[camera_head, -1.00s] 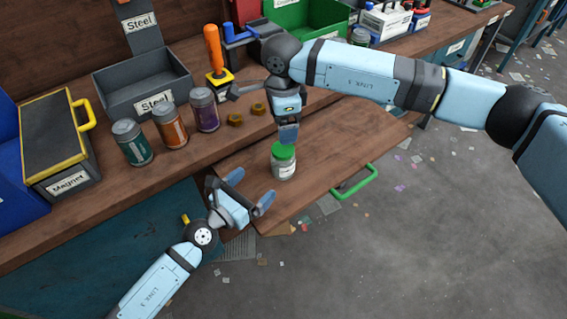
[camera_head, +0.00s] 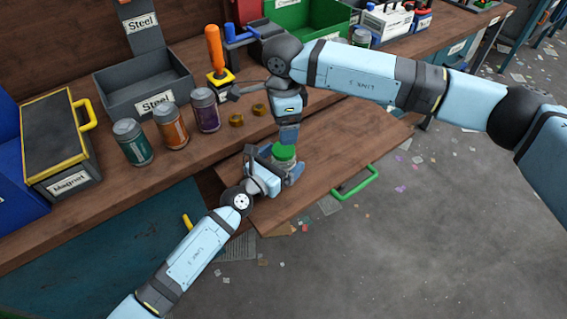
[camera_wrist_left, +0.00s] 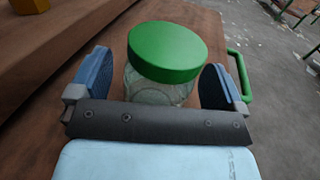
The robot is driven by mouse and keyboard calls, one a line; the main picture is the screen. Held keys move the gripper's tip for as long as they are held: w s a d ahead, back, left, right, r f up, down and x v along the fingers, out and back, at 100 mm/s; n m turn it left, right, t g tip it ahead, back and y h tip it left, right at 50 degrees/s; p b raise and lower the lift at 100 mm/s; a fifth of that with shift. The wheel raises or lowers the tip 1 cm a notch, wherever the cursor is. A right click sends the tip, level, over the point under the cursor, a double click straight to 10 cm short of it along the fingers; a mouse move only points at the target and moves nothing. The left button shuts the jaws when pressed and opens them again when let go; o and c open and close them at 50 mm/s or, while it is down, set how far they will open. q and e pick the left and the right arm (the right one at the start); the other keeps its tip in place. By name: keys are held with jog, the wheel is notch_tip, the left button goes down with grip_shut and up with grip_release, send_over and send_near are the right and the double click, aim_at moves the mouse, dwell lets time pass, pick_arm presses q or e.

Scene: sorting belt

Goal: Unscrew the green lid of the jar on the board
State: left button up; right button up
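A clear glass jar (camera_wrist_left: 160,91) with a green lid (camera_head: 284,153) stands upright on the wooden board (camera_head: 345,140). The lid (camera_wrist_left: 168,51) sits on the jar in the left wrist view. My left gripper (camera_head: 282,172) is open around the jar's body, one finger on each side. The left wrist view shows a gap between each finger (camera_wrist_left: 157,82) and the glass. My right gripper (camera_head: 288,138) points down above the lid in the head view. Its fingers are seen edge-on, so their opening is unclear. My left gripper hides most of the jar in the head view.
The board has a green handle (camera_head: 356,182) at its right edge. Three jars with teal, orange and purple contents (camera_head: 171,127) stand on the bench to the left. Two small brass-coloured nuts (camera_head: 236,120) lie behind the board. A grey Steel bin (camera_head: 140,88) stands further back.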

aim_at(284, 149)
pick_arm(q)
grip_shut()
pick_arm(e)
jog(key=m, duration=0.7)
jog(key=shift+a, duration=0.1)
jog(key=m, duration=0.4)
jog(key=shift+m, duration=0.4)
jog(key=m, duration=1.2)
jog(key=shift+m, duration=0.4)
jog(key=m, duration=0.6)
jog(key=shift+f+m, duration=0.4)
jog(key=shift+f, duration=0.2)
notch_tip(284, 149, down, 7)
jog(key=shift+r, duration=0.1)
